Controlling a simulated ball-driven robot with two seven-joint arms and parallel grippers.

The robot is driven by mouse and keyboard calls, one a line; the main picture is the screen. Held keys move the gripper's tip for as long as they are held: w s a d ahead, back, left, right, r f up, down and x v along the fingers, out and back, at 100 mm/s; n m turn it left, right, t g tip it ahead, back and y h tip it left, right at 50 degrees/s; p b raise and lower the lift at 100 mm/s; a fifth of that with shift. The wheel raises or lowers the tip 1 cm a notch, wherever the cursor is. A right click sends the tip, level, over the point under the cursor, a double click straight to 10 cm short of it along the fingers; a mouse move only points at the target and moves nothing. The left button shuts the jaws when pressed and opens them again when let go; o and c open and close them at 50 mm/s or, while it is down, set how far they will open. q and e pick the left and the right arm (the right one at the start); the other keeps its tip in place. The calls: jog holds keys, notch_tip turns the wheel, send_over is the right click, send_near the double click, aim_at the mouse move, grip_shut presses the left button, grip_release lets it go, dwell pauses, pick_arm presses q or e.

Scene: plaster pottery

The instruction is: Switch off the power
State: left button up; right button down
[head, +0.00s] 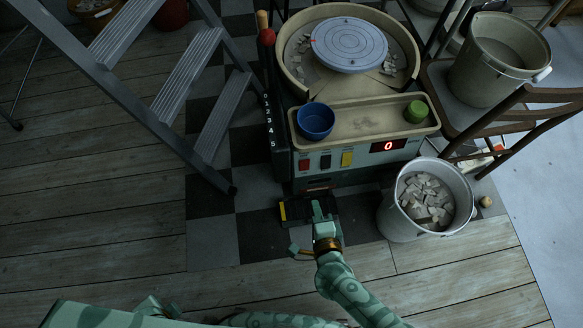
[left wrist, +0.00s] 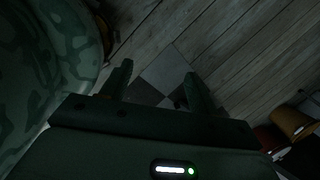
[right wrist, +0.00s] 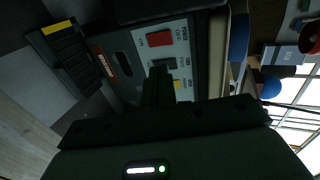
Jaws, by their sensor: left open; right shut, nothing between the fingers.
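The pottery wheel's front panel (head: 360,160) carries a red power switch (head: 304,165), a black switch (head: 325,161), a yellow switch (head: 347,158) and a red display reading 0 (head: 388,145). In the right wrist view the red switch (right wrist: 159,38) sits beside POWER, ON and OFF lettering. My right gripper (head: 317,203) is shut and empty, low in front of the panel and over the foot pedal in the head view. Its closed fingertips (right wrist: 160,72) overlap the panel near the black switch in the right wrist view. My left gripper (left wrist: 157,75) is open and empty above the floor.
A black foot pedal (head: 295,211) lies on the checkered tiles before the wheel. A bucket of plaster scraps (head: 385,215) stands to its right. A stepladder (head: 187,80) stands left.

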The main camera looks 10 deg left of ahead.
jog(key=b, duration=0.6)
send_near(304, 164)
notch_tip(304, 164, down, 3)
jog(key=w, duration=0.3)
jog(key=w+a, duration=0.1)
jog(key=w, duration=0.1)
jog(key=shift+b, duration=0.4)
jog(key=shift+w+a+r, duration=0.15)
jog(key=shift+w, duration=0.25)
pick_arm(q)
jog(key=w+d+r+n+t+h, duration=0.1)
jog(key=w+d+r+t+h, duration=0.2)
jog(key=w+d, duration=0.5)
jog(key=shift+w+d+r+n+t, duration=0.15)
jog(key=shift+w+r+n+t, duration=0.35)
jog(key=shift+w, duration=0.5)
